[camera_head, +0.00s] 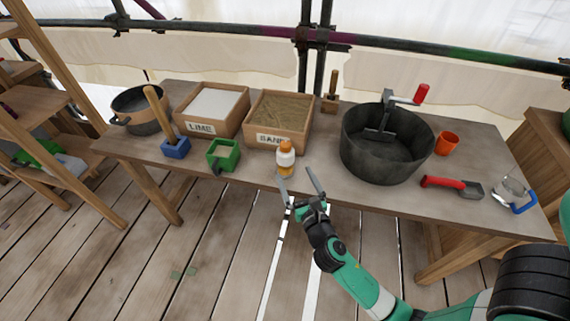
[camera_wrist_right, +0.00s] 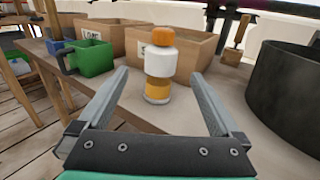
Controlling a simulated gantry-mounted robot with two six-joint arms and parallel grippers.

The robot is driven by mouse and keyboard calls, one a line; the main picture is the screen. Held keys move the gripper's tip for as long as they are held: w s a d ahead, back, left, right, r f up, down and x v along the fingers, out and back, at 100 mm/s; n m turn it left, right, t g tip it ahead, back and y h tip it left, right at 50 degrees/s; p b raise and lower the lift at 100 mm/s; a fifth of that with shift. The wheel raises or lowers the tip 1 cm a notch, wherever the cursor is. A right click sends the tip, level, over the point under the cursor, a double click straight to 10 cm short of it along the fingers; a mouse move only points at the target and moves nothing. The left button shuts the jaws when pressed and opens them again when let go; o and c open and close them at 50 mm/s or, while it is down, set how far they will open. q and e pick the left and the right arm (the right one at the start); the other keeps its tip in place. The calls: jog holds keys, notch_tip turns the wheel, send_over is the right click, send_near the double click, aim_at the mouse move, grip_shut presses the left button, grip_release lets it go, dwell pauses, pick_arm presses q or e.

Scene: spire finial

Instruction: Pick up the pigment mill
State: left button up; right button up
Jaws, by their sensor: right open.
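The pigment mill, which I take to be the small upright bottle-like thing with an orange cap, white middle and amber lower part (camera_head: 285,157), stands near the table's front edge. My right gripper (camera_head: 297,176) is open and empty, just in front of it and pointing at it. In the right wrist view the mill (camera_wrist_right: 159,62) stands upright, centred between the two fingers and a little beyond their tips. The fingers do not appear to touch it. My left gripper is not in view.
The wooden table (camera_head: 330,200) bears a sand box (camera_head: 285,140) behind the mill, a lime box (camera_head: 205,130), a green tub (camera_head: 223,154) to the left and a large dark pot (camera_head: 385,160) to the right. A red-handled scoop (camera_head: 445,184) lies farther right.

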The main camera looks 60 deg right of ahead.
aim_at(289, 160)
jog(key=b+x, duration=0.1)
jog(key=x, duration=0.4)
jog(key=shift+d+r, duration=0.1)
jog(key=shift+d, duration=0.05)
jog(key=shift+w+d, duration=0.2)
jog(key=shift+w, duration=0.05)
jog(key=b+x, duration=0.2)
jog(key=x, duration=0.2)
jog(key=shift+w+d, duration=0.1)
jog(key=shift+d, duration=0.1)
jog(key=shift+a, duration=0.1)
jog(key=c, duration=1.5)
